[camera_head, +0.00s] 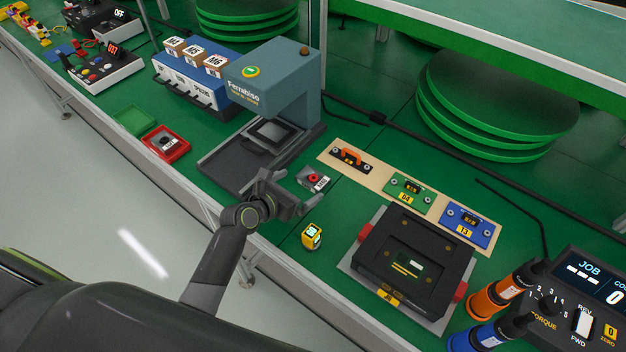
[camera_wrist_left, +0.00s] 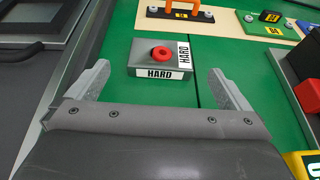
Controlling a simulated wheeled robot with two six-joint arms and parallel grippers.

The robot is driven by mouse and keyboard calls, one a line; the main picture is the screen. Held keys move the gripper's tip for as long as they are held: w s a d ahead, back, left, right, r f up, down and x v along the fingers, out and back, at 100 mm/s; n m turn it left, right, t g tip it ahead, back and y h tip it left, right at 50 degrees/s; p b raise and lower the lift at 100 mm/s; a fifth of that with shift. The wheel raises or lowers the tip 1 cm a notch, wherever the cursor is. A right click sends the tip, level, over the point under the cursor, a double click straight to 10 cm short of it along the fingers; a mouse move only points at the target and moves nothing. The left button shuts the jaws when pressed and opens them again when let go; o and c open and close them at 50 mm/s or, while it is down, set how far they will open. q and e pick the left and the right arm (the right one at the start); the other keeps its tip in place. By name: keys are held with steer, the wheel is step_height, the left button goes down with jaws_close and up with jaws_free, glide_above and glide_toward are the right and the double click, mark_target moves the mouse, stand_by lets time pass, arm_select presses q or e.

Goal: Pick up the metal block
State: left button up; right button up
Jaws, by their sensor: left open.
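The metal block (camera_head: 315,179) is a small grey block with a red round knob on top and white "HARD" labels. It lies on the green bench just beyond my left gripper (camera_head: 285,193). In the left wrist view the block (camera_wrist_left: 150,68) sits ahead, between the lines of the two fingers and apart from them. My left gripper (camera_wrist_left: 160,88) is open and empty, its fingertips either side of and short of the block. My right gripper is in neither view.
A grey-blue Ferrabiso press (camera_head: 275,85) stands left of the block. A beige strip (camera_head: 372,176) with coloured plates lies behind it. A yellow cube (camera_head: 312,237) and a black fixture (camera_head: 437,248) are to the right. A red tray (camera_head: 180,151) sits further left.

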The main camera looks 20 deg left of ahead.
mark_target(311, 179)
arm_select(q)
steer(key=shift+b+x, duration=0.3)
steer(key=shift+x, duration=2.45)
steer(key=shift+r, duration=0.15)
steer(key=c, duration=1.1)
